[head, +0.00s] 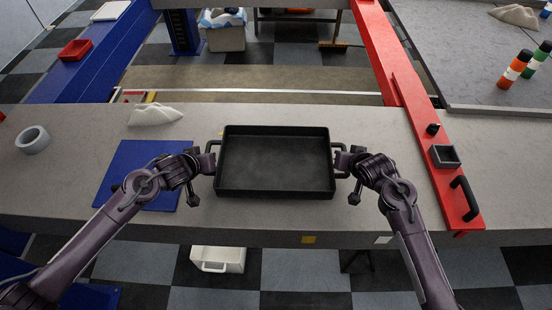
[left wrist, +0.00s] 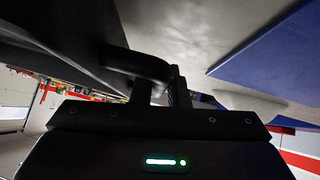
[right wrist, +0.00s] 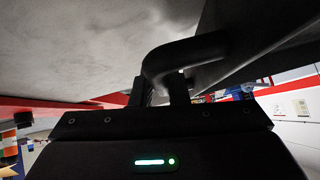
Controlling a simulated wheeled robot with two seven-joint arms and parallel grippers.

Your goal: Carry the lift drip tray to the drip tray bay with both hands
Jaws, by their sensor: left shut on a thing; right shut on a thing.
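The lift drip tray (head: 274,190) is a black, empty rectangular tray with a handle at each end. In the head view it is over the middle of the grey bench; I cannot tell whether it touches the bench. My left gripper (head: 208,160) is shut on its left handle, and the handle also shows in the left wrist view (left wrist: 135,62). My right gripper (head: 342,160) is shut on its right handle, which shows in the right wrist view (right wrist: 185,52). The tray looks about level. I cannot pick out the drip tray bay with certainty.
A blue mat (head: 128,170) lies left of the tray, partly under my left arm. A red beam (head: 425,130) with a black handle (head: 464,198) bounds the right. Orange (head: 514,70) and green bottles stand beyond.

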